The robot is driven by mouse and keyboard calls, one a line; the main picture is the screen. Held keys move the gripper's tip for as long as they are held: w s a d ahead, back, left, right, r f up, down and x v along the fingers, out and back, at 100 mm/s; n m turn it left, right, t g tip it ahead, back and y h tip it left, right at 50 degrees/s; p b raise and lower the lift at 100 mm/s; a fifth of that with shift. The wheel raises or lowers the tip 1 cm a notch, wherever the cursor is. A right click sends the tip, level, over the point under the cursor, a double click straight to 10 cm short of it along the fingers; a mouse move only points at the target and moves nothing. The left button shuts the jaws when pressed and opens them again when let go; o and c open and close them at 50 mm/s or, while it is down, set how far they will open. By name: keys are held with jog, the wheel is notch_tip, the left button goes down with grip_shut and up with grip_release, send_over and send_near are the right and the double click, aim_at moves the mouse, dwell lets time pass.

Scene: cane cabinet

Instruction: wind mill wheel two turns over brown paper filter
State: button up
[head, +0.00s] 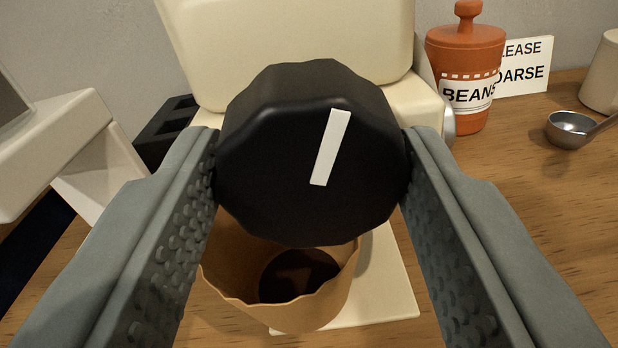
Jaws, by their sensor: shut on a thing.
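The mill wheel (285,150) is a black, many-sided knob with a white line on its face. The line tilts slightly, its top leaning right. The wheel sits on the front of a cream mill (290,50). My gripper (310,168) is shut on the wheel, one grey finger on each side. The brown paper filter (325,305) stands open below the wheel, with something dark at its bottom. The wheel hides the filter's back rim. A cream base plate (385,295) shows under and beside the filter.
An orange jar marked BEANS (465,50) stands at the back right, before a partly hidden card (528,68). A metal scoop (572,128) and a pale cup (603,75) are farther right. A cream angular object (60,150) is at left. Bare wooden table (540,210) lies at right.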

jog(key=m, duration=0.8)
jog(key=shift+m+y, duration=0.3)
jog(key=shift+m, duration=0.1)
jog(key=m, duration=0.4)
jog(key=shift+d+m+y, duration=0.1)
jog(key=shift+m+y, duration=0.2)
jog(key=shift+m, duration=1.6)
jog(key=shift+f, duration=0.1)
jog(key=o, duration=1)
jog(key=shift+s, duration=0.1)
jog(key=s+r, duration=0.1)
jog(key=s, duration=1.6)
jog(key=shift+s, duration=0.15)
